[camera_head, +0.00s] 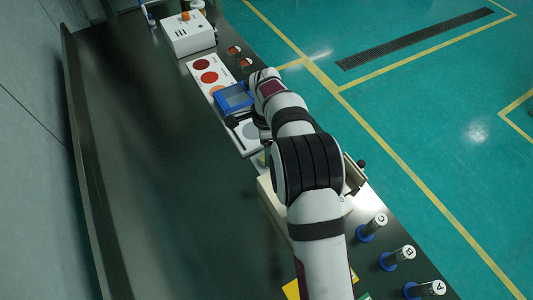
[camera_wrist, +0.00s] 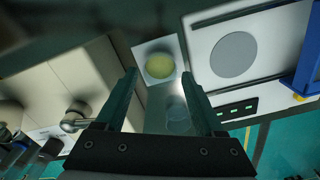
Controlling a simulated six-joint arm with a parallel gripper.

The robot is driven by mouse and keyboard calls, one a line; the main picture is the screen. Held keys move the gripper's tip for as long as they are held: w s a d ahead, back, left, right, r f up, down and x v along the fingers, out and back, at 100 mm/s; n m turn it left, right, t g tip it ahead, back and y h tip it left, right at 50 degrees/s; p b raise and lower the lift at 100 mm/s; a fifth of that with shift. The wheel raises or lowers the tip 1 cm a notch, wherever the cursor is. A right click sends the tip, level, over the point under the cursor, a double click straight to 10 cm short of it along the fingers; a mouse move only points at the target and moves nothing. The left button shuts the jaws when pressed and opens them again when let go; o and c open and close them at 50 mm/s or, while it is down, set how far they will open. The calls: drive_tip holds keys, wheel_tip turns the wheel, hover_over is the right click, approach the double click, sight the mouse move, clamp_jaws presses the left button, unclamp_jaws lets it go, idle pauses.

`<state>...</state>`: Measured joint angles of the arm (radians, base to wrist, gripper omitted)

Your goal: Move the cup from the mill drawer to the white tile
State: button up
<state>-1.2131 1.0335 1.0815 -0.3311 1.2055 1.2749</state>
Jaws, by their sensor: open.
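In the wrist view, a yellow round patch (camera_wrist: 160,65), apparently the cup's contents, lies over the white tile (camera_wrist: 140,50). A faint translucent round outline (camera_wrist: 178,118) shows nearer my fingers; I cannot tell whether it is the cup's wall or rim. My gripper (camera_wrist: 160,82) is open, with its two fingers to either side of this area. I cannot tell whether either finger touches the cup. In the head view my arm hides most of the gripper and the cup. The mill drawer cannot be clearly made out.
A pale box with a metal knob (camera_wrist: 62,85) is left of the fingers. A white panel with a grey disc (camera_wrist: 233,55) is to the right, beside a blue frame (camera_wrist: 308,65). Lettered cylinders (camera_head: 376,226) stand at the bench's front right. The dark bench's left side (camera_head: 150,170) is clear.

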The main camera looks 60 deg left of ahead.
wheel_tip(320, 180, up, 9)
drive_tip(key=w+d+r, duration=0.3)
drive_tip(key=d+r, duration=0.1)
drive_tip(key=d, duration=0.5)
drive_tip(key=w+d+r, duration=0.4)
drive_tip(key=d, duration=0.5)
drive_tip(key=w+d+r, duration=0.3)
drive_tip(key=d+r, duration=0.1)
drive_tip(key=d, duration=0.5)
drive_tip(key=s+d+f+y, duration=0.1)
drive_tip(key=s+d, duration=0.7)
drive_tip(key=d, duration=0.1)
drive_tip(key=s+d+f+m, duration=0.1)
drive_tip(key=s+d+f, duration=0.1)
drive_tip(key=s+d, duration=0.5)
drive_tip(key=d, duration=0.3)
drive_tip(key=shift+s+f+y, duration=0.25)
drive_tip(key=shift+s+y, duration=0.1)
drive_tip(key=shift+y, duration=0.05)
